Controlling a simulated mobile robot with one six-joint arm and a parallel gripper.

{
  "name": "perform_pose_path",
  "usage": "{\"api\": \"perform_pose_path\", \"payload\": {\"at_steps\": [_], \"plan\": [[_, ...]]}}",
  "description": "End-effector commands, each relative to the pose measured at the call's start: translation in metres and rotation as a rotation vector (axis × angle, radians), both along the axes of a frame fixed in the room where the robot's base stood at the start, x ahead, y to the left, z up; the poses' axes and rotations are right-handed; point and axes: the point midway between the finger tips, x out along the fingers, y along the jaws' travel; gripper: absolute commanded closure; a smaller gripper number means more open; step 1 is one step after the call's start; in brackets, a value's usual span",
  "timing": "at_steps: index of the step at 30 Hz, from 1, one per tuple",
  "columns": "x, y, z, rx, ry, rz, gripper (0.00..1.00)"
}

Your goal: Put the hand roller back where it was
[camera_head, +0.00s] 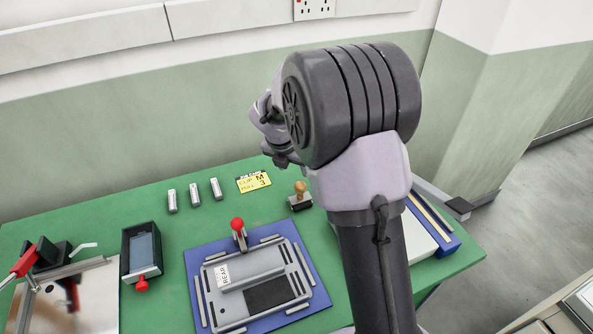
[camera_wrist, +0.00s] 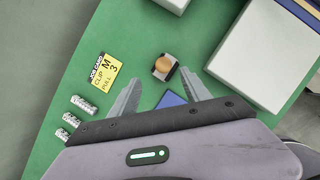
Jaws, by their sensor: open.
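A small tool with a round wooden knob on a dark block (camera_head: 300,199) stands upright on the green bench, near its back edge. I cannot tell whether it is the hand roller; nothing else in view clearly looks like a roller. In the wrist view the knobbed tool (camera_wrist: 163,68) shows just beyond and between my fingertips. My gripper (camera_wrist: 160,75) is open and empty, with its fingers apart and not visibly touching anything. In the head view my arm hides most of my gripper and part of the bench behind it.
A yellow card (camera_head: 253,182) and several small grey cylinders (camera_head: 194,193) lie left of the knobbed tool. A blue-based fixture (camera_head: 198,249) with a red knob is in front. A dark box (camera_head: 127,246) stands left. A white block on blue (camera_head: 447,241) is right.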

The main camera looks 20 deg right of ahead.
Motion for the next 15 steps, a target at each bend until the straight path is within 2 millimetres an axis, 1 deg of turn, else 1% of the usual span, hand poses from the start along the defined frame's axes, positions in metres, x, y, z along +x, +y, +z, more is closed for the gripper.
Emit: {"api": "perform_pose_path", "payload": {"at_steps": [2,4,5,6,8,9,10,11,12,15], "plan": [[-0.005,0.003,0.011,0.013,-0.011,-0.030,0.44],[-0.020,0.009,0.034,0.073,-0.065,-0.170,0.44],[-0.031,0.013,0.050,0.120,-0.103,-0.274,0.44],[-0.052,0.022,0.073,0.204,-0.162,-0.454,0.44],[-0.093,0.037,0.106,0.362,-0.251,-0.780,0.44],[-0.124,0.049,0.125,0.482,-0.301,-1.015,0.44],[-0.147,0.058,0.137,0.572,-0.331,-1.193,0.44],[-0.171,0.067,0.146,0.665,-0.350,-1.370,0.44],[-0.201,0.079,0.155,0.782,-0.365,-1.597,0.44],[-0.262,0.105,0.161,1.021,-0.331,-2.089,0.44]]}}
